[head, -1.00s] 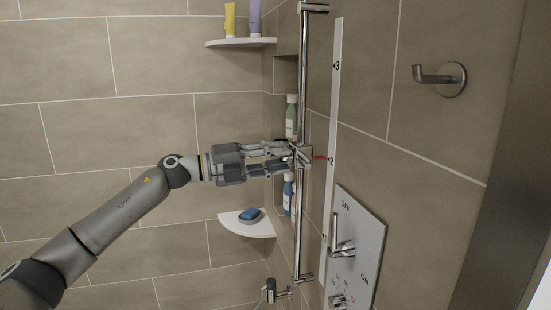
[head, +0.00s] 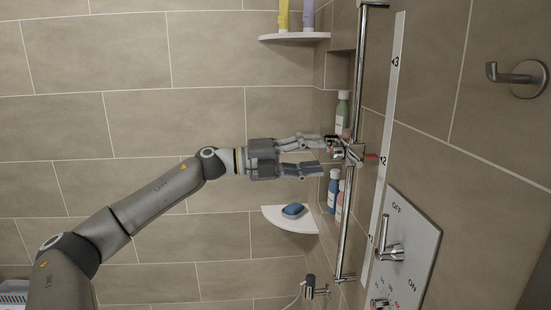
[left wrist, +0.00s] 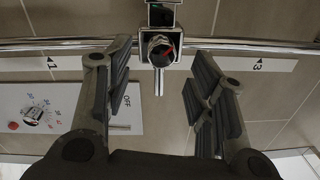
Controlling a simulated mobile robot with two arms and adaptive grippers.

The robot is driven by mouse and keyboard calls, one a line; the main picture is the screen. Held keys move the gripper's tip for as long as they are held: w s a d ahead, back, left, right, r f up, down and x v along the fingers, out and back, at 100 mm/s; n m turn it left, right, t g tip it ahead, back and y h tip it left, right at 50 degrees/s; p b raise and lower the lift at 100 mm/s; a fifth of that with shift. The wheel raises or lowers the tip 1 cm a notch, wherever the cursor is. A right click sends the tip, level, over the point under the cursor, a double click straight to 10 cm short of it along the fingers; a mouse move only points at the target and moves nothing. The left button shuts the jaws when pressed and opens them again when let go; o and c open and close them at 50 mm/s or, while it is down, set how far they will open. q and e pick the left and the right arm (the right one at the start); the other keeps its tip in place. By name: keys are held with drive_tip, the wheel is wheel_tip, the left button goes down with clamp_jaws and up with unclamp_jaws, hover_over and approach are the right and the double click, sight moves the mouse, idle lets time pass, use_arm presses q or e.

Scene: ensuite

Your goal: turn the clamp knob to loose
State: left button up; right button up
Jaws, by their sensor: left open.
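The clamp knob (left wrist: 160,50) is a dark round knob with a red mark, on the chrome slider clamp (head: 354,152) that sits on the vertical shower rail (head: 345,215). In the left wrist view it is centred between my spread fingers. My left gripper (head: 322,155) is open and empty in front of the clamp, level with it, one finger above and one below. In the head view the upper fingertip overlaps the knob's area, so I cannot tell whether they touch. The slider's red pointer (head: 371,156) is close to 2 on the white scale strip (head: 386,135).
A control plate (head: 418,240) with a lever and dial is at the lower right. Bottles (head: 333,190) stand in the niche behind the rail. A corner shelf (head: 285,222) holds blue soap. A wall hook (head: 518,77) is at the upper right.

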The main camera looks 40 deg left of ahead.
use_arm(q)
drive_tip(key=v, duration=0.8)
drive_tip(key=shift+s+a, duration=0.2)
drive_tip(key=shift+s, duration=0.05)
idle(0.4)
drive_tip(key=shift+f, duration=0.1)
idle(0.4)
